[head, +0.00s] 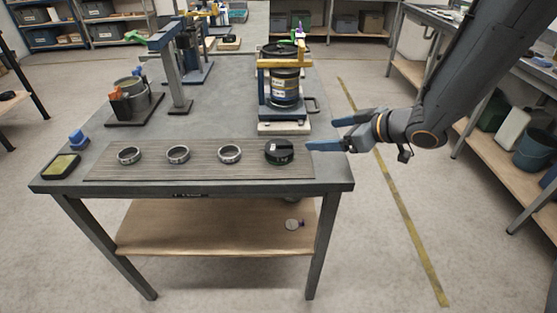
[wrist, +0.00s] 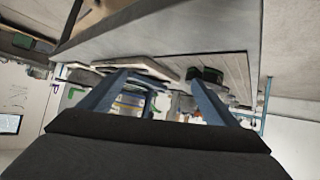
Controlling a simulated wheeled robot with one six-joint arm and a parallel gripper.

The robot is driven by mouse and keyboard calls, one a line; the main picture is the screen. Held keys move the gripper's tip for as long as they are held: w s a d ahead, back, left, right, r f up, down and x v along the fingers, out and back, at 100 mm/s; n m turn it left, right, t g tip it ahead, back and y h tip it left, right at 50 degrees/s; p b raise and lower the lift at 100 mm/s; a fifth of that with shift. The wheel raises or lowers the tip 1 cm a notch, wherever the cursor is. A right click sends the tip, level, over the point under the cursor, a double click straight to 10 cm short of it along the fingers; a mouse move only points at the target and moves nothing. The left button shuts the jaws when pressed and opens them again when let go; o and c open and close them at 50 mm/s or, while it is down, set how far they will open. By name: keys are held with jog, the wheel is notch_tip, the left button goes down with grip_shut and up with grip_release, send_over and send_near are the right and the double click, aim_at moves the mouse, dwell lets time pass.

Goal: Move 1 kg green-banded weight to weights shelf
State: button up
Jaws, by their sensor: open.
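A black weight with a green band (head: 279,152) stands on the right end of the ribbed grey mat (head: 200,172) at the table's front edge. It also shows as a dark green cylinder in the wrist view (wrist: 207,74), where the scene appears upside down. My gripper (head: 323,134) is open and empty, its blue fingers pointing left, just right of the weight and apart from it. The fingers also show in the wrist view (wrist: 158,78). A wooden shelf (head: 190,238) lies under the table; I cannot tell whether it is the weights shelf.
Three metal rings (head: 178,155) stand left on the mat. A clamp stand (head: 178,75) and a grey pot (head: 131,97) stand further left.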

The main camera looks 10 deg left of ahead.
aim_at(276, 146)
jog(key=s+a+n+g+y, duration=0.1)
jog(key=a, duration=0.1)
jog(key=s+a+f+n+g+y+b, duration=0.1)
jog(key=s+a, duration=0.1)
jog(key=s+a+n+g+y, duration=0.1)
jog(key=s+a+g, duration=0.1)
jog(key=shift+s+f, duration=0.1)
jog(key=shift+f, duration=0.1)
jog(key=shift+a+f+y, duration=0.25)
jog(key=shift+a+y, duration=0.05)
jog(key=shift+a, duration=0.55)
jog(key=shift+p+x, duration=0.5)
jog(key=shift+x, duration=2.3)
jog(key=shift+r, duration=0.1)
jog(key=shift+c, duration=0.2)
jog(key=c, duration=1.8)
jog(key=shift+r, duration=0.1)
jog(key=shift+c, duration=1.3)
grip_shut()
jog(key=shift+w+r, duration=0.1)
jog(key=shift+w, duration=0.15)
